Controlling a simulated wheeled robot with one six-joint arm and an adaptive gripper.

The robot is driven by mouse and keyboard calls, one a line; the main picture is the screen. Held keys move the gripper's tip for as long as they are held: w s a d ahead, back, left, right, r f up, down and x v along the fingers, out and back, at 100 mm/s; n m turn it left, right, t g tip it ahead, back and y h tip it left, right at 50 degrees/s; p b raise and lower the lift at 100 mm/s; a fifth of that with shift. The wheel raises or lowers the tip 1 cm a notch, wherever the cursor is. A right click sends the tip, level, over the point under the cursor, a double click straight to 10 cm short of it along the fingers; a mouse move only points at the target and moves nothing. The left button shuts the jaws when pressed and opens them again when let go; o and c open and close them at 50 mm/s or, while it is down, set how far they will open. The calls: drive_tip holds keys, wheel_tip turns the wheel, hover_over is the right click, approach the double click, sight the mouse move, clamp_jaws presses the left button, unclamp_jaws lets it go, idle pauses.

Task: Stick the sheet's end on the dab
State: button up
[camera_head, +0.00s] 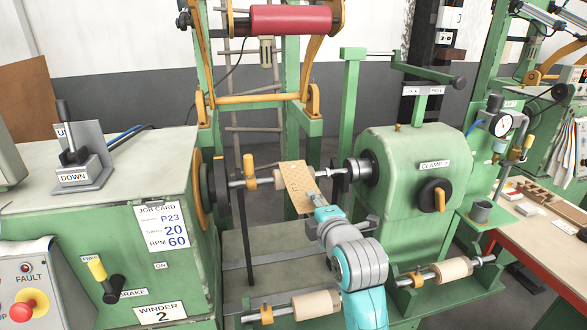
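The tan sheet (297,184) is in the air in front of the winding shaft, slanted, its lower end toward me. My gripper (316,198) is at the sheet's lower right edge and appears shut on it; the fingertips are small and partly hidden. I cannot tell whether the sheet's far end touches the former. No dab can be made out.
The green winder (110,230) is at left, with the rounded tailstock (413,170) at right. A spare rod with a wooden roll (316,304) lies low in front, another (453,268) at right. A red roll (291,18) hangs above. A bench (560,240) stands far right.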

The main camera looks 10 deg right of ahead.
drive_tip(key=s+r, duration=0.2)
drive_tip(key=s, duration=0.9)
drive_tip(key=shift+s+d, duration=0.2)
drive_tip(key=s+f+m, duration=0.9)
drive_tip(key=s+f, duration=0.8)
drive_tip(key=f, duration=0.4)
drive_tip(key=s+f+m, duration=0.1)
drive_tip(key=s+m, duration=0.3)
drive_tip(key=s, duration=0.8)
drive_tip(key=s+f+m+g, duration=0.1)
drive_tip(key=s+m, duration=0.4)
drive_tip(key=s, duration=0.8)
drive_tip(key=shift+a+f+h, duration=0.2)
drive_tip(key=shift+f+h, duration=0.1)
drive_tip(key=shift+f, duration=0.45)
drive_tip(key=shift+a, duration=0.1)
